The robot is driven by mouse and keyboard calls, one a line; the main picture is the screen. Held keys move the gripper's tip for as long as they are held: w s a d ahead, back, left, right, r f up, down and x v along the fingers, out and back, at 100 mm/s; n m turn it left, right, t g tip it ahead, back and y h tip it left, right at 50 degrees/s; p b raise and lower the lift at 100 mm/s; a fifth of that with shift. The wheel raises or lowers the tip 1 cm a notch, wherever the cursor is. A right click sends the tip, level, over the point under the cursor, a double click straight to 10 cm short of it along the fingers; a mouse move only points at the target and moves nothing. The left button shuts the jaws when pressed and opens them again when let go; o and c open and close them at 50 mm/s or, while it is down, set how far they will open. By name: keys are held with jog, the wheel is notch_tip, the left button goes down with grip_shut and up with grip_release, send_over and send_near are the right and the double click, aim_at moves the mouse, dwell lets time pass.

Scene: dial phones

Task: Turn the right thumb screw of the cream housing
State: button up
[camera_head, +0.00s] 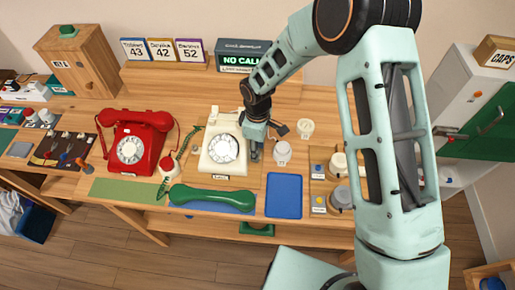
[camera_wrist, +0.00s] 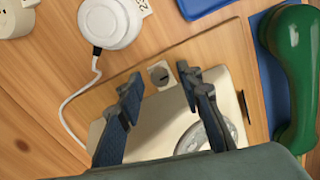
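The cream housing (camera_head: 219,166) is a dial phone body standing on the wooden table, left of the blue mat. It also shows in the wrist view (camera_wrist: 158,126), with part of its dial (camera_wrist: 203,134). A round grey slotted thumb screw (camera_wrist: 160,73) sits at the housing's edge. My gripper (camera_wrist: 158,88) is open, its two dark fingers apart on either side of the screw's line, with the screw showing between and just beyond the fingertips. I cannot tell whether they touch it. In the head view my gripper (camera_head: 255,152) is at the housing's right side and hides the screw.
A green handset (camera_head: 212,198) lies in front on a blue mat. A red phone (camera_head: 132,145) stands left. A white round device with a cable (camera_wrist: 110,22) is close to the right of the housing. An empty blue mat (camera_head: 284,195) lies front right.

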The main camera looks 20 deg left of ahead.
notch_tip(320, 180, up, 12)
dwell(0.6)
jog(key=shift+w, duration=0.1)
